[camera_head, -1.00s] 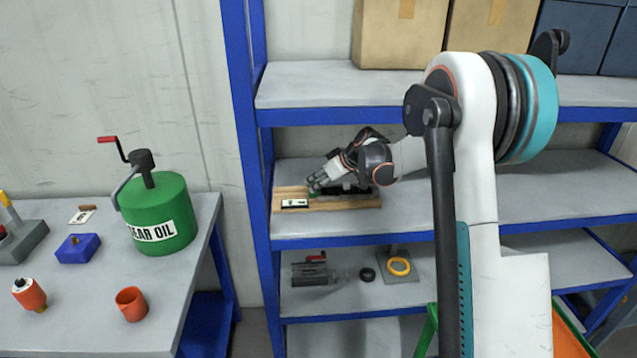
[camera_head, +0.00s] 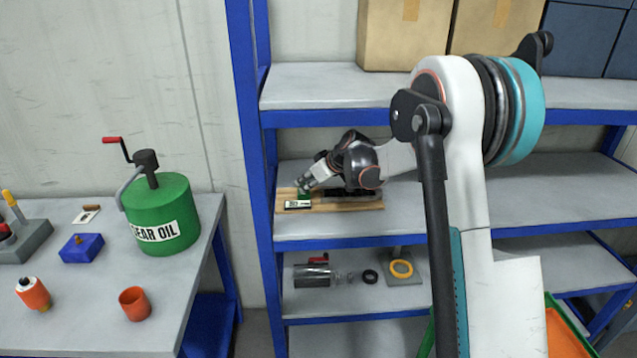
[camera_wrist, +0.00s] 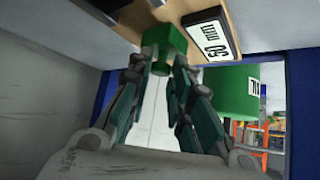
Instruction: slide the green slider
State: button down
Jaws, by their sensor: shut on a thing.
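The green slider (camera_head: 304,196) is at the left end of a dark rail on a wooden board (camera_head: 345,206), on the middle shelf. In the wrist view the green slider (camera_wrist: 165,44) is a block at the top centre. My gripper (camera_head: 303,186) reaches it from above and the right. In the wrist view both fingertips of my gripper (camera_wrist: 164,68) are closed on the block's lower part in the picture. A white plate with black rim (camera_head: 298,204) lies just in front of the slider; in the wrist view this plate (camera_wrist: 210,37) reads "50 mm".
The blue shelf post (camera_head: 252,130) stands just left of the board. The upper shelf (camera_head: 320,90) is above my wrist. A green gear oil can (camera_head: 160,215) stands on the left table. The middle shelf (camera_head: 450,205) is bare right of the board.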

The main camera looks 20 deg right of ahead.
jog(key=shift+a, duration=0.15)
jog(key=c, duration=1.6)
grip_release()
jog(key=shift+o, duration=0.6)
jog(key=shift+w+a, duration=0.1)
jog(key=shift+a, duration=0.05)
jog(key=shift+r, duration=0.1)
jog(key=shift+s+d+r, duration=0.25)
jog(key=shift+s, duration=0.05)
jog(key=v, duration=0.2)
jog(key=shift+s+d, duration=0.25)
jog(key=shift+s, duration=0.1)
jog(key=s+d, duration=0.2)
jog(key=s, duration=0.1)
jog(key=s+d, duration=0.1)
jog(key=s, duration=0.2)
jog(key=s+d, duration=0.2)
jog(key=s, duration=0.1)
jog(key=shift+s+d, duration=0.3)
jog(key=shift+s, duration=0.1)
jog(key=shift+s, duration=0.1)
